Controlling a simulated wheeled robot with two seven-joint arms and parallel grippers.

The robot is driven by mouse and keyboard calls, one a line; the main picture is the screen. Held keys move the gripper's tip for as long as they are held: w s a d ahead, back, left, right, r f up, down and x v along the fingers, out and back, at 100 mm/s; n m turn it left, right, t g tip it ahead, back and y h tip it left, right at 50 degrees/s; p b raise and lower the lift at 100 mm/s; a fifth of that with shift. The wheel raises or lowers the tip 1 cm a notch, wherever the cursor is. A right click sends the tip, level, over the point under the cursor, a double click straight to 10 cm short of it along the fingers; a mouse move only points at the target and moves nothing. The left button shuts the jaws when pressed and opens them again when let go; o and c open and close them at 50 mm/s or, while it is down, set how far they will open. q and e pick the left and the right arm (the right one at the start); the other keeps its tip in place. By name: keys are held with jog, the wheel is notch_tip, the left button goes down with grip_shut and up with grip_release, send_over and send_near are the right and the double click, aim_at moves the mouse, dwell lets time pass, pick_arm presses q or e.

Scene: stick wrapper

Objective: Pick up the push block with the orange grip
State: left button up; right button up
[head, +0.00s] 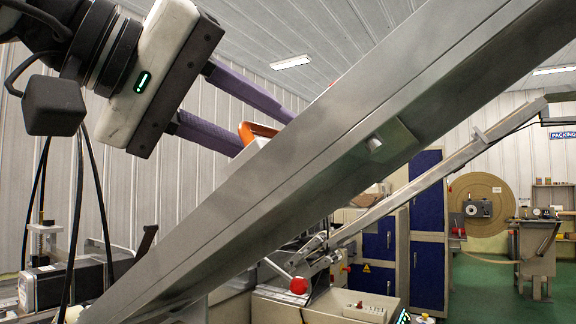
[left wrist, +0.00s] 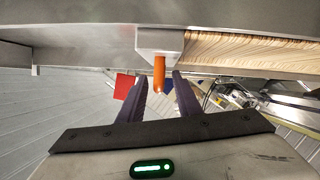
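The push block shows in the left wrist view as a pale grey block (left wrist: 160,44) with an orange grip (left wrist: 159,73) sticking out of it. In the head view, the orange grip (head: 258,131) shows just above the edge of the sloping metal channel, and most of the block is hidden behind it. My left gripper (left wrist: 160,80) is open, its two purple fingers on either side of the orange grip with a gap to each. In the head view my left gripper (head: 262,124) reaches down to the channel from the upper left. My right gripper is not in view.
The long metal channel (head: 330,130) slopes up across the head view and blocks sight of what lies behind. A row of wooden sticks (left wrist: 250,52) lies in the channel beside the block. A red piece (left wrist: 124,86) shows behind the left finger. Machinery stands below, with a red knob (head: 298,286).

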pick_arm(q)
jog(key=shift+w+d, duration=0.1)
jog(key=shift+d, duration=0.05)
grip_shut()
dwell(1.2)
jog(key=shift+r, duration=0.15)
